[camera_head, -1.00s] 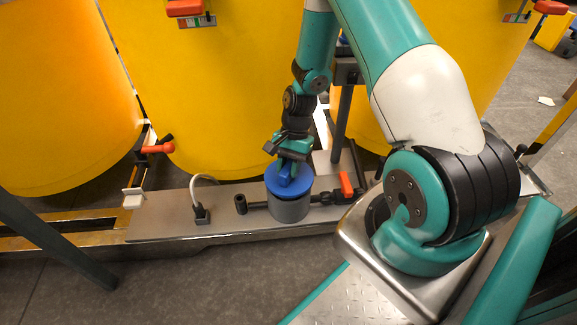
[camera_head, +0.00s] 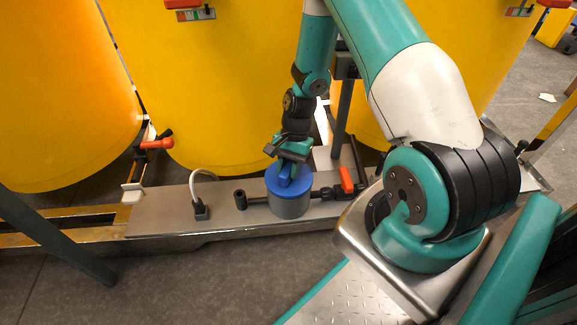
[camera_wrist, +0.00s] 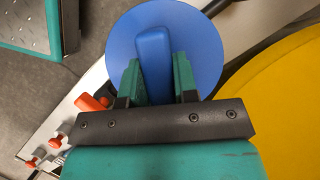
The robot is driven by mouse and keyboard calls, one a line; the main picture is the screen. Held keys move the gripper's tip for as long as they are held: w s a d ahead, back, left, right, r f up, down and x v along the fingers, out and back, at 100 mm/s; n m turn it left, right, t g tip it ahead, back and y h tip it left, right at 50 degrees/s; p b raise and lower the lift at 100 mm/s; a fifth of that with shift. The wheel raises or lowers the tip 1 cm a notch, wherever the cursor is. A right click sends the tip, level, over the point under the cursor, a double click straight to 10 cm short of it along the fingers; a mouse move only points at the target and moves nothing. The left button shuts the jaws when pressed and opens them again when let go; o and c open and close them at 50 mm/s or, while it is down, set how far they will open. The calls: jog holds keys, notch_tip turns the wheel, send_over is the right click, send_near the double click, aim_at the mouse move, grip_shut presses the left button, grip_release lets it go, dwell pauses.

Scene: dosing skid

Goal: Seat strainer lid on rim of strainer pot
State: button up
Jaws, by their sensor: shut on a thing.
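The strainer lid (camera_head: 272,184) is a blue disc with a raised blue bar handle; it also fills the top of the wrist view (camera_wrist: 205,48). My gripper (camera_head: 290,165) is above the lid with its teal fingers closed on the handle, one finger on each side in the wrist view (camera_wrist: 157,80). The strainer pot (camera_head: 290,207) is a grey cylinder on the metal skid plate, directly under the lid. The lid lies over the pot's top and looks level. The rim is hidden under the lid, so I cannot tell whether they touch all round.
Black pipework (camera_head: 258,201) runs out both sides of the pot, with a red valve handle (camera_head: 346,180) at right. A white curved hose (camera_head: 204,178) rises at left. Large yellow tanks (camera_head: 205,90) stand close behind. A dark post (camera_head: 342,120) stands just right of my wrist.

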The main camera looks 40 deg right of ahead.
jog(key=shift+f, duration=0.35)
jog(key=o, duration=1.1)
jog(key=shift+c, duration=0.2)
jog(key=shift+r, duration=0.1)
jog(key=p+v, duration=0.7)
jog(key=v, duration=1)
jog(key=shift+r+p, duration=0.2)
jog(key=shift+p, duration=0.2)
